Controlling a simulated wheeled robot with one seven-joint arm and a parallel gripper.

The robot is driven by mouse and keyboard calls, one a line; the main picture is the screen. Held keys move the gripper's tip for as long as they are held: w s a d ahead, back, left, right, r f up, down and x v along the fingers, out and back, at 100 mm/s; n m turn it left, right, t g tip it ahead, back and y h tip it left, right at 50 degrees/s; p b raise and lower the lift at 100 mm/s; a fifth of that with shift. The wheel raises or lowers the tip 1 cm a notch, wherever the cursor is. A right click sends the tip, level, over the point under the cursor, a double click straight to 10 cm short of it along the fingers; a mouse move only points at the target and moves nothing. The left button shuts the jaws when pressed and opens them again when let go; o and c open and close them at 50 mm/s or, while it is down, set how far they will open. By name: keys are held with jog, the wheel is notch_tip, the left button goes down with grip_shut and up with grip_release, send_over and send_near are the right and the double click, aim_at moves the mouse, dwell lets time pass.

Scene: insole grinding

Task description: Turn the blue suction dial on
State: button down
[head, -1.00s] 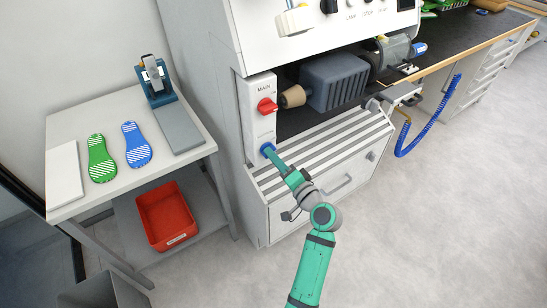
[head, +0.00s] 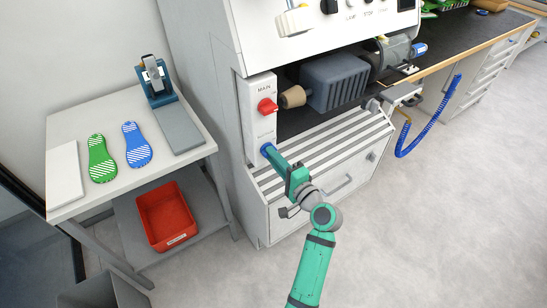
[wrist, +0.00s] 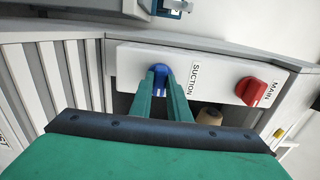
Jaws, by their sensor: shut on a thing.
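The blue suction dial (wrist: 159,70) sits on the white control panel (wrist: 128,62), beside the SUCTION label. In the head view the dial (head: 264,147) is partly hidden behind my gripper (head: 270,153). In the wrist view the fingers of my gripper (wrist: 162,82) reach to the dial and are closed on it, one on each side. The dial's exact pointing direction is hard to make out.
The red main dial (head: 267,106) is on the same panel, above the suction dial. A slatted grille (head: 318,158) lies right of my gripper. A grey motor housing (head: 335,80) with a tan cone (head: 292,97) is above. A side table (head: 70,205) stands left.

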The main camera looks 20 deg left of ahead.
jog(key=c, duration=1.7)
grip_release()
jog(key=v, duration=1)
jog(key=shift+s+d, duration=0.3)
jog(key=shift+f, duration=0.1)
